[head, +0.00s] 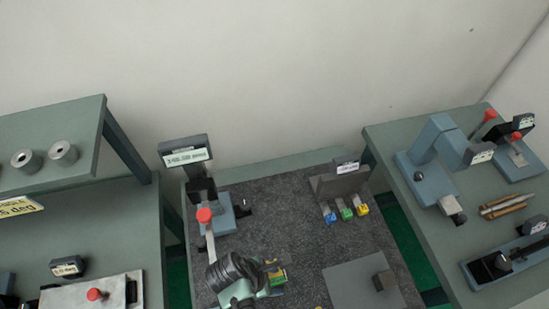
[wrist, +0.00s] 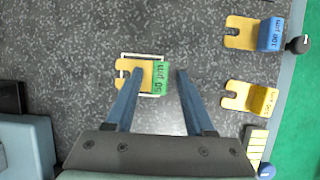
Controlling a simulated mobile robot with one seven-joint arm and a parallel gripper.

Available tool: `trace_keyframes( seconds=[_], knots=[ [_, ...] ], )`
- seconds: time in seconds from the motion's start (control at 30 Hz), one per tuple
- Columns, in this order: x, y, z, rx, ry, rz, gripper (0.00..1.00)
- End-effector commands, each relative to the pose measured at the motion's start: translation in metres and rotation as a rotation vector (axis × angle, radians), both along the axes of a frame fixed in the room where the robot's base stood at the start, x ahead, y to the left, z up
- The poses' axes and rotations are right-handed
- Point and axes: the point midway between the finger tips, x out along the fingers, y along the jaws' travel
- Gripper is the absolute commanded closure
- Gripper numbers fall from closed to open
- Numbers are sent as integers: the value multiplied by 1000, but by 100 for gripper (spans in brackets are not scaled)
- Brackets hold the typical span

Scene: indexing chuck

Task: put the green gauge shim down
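The green gauge shim (wrist: 160,78), a yellow forked plate with a green block marked 50 µm, lies on the dark speckled plate within a white square outline (wrist: 126,56) in the wrist view. My gripper (wrist: 159,72) is open, with one finger on each side of the shim. A gap shows between the green block and each finger. In the head view my arm's dark wrist is at the bottom centre and hides the fingers. Small yellow and green pieces (head: 278,277) show just right of it; I cannot tell which shim they are.
In the wrist view a blue-block shim (wrist: 268,34) and a yellow-block shim (wrist: 262,99) lie to the right. The head view shows a grey stand (head: 341,183) with coloured pieces before it, a red-knobbed lever (head: 205,215), and a grey pad (head: 355,285).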

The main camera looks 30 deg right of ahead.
Motion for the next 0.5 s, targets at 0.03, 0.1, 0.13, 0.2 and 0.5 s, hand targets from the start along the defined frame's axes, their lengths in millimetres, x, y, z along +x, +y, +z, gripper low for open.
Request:
trace_keyframes(
  seconds=[0.03, 0.1, 0.13, 0.2, 0.5],
  knots=[
    [0, 0, 0, 0, 0, 0, 46],
    [0, 0, 0, 0, 0, 0, 46],
    [0, 0, 1, 0, 0, 0, 46],
    [0, 0, 5, 0, -1, -1, 46],
    [4, 12, 41, 0, 0, 2, 46]
  ],
)
